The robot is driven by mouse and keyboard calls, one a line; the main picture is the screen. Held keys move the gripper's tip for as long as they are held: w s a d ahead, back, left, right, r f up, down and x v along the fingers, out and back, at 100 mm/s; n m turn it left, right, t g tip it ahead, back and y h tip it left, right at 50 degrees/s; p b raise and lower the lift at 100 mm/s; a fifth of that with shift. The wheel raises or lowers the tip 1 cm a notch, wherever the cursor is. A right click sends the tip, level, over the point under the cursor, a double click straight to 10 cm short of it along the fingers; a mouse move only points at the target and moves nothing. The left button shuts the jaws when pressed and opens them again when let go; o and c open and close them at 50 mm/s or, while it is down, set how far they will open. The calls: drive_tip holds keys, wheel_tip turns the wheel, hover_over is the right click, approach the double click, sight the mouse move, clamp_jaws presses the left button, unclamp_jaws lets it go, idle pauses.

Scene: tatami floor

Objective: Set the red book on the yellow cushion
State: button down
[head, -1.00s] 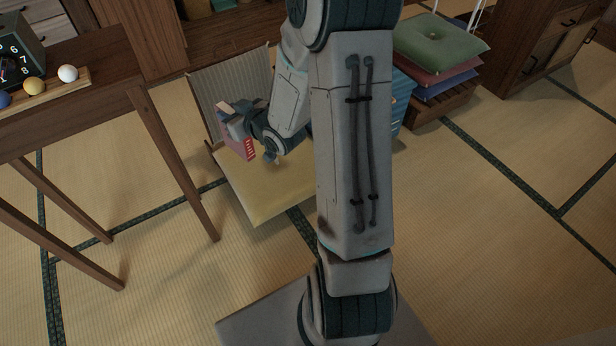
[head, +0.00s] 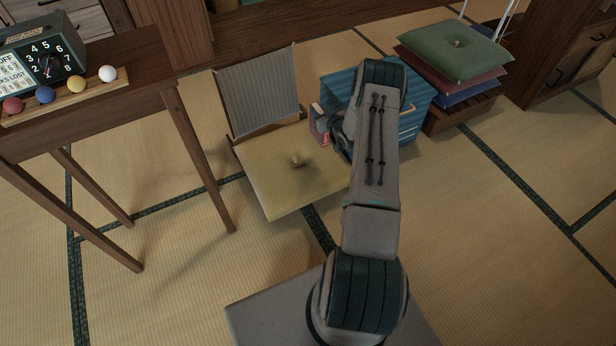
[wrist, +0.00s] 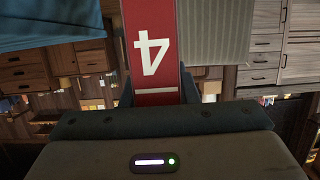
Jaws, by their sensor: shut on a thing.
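The yellow cushion (head: 268,180) lies on the seat of a low floor chair and looks bare, with a button at its middle. My gripper (head: 328,135) is shut on the red book (head: 316,119), near the cushion's back right corner in the head view; its height above the cushion is hard to tell. My arm hides part of the book and the cushion's right side. In the wrist view the red book (wrist: 152,62), with a white 4 on it, stands out between the fingers (wrist: 157,92).
The chair's grey striped backrest (head: 258,90) rises behind the cushion. A blue crate (head: 412,115) stands close right, partly behind my arm. Stacked cushions with a green one on top (head: 455,48) are farther right. A wooden table (head: 95,95) stands left. Tatami in front is clear.

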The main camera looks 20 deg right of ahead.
drive_tip(key=s+a+f+b, duration=0.3)
drive_tip(key=s+a+f, duration=0.4)
drive_tip(key=f, duration=0.5)
drive_tip(key=shift+s+a+f, duration=0.15)
drive_tip(key=shift+a, duration=0.5)
drive_tip(key=shift+f+b, duration=0.3)
drive_tip(key=shift+b, duration=0.1)
drive_tip(key=c, duration=1.1)
unclamp_jaws()
drive_tip(key=shift+r, duration=0.1)
drive_tip(key=shift+r, duration=0.15)
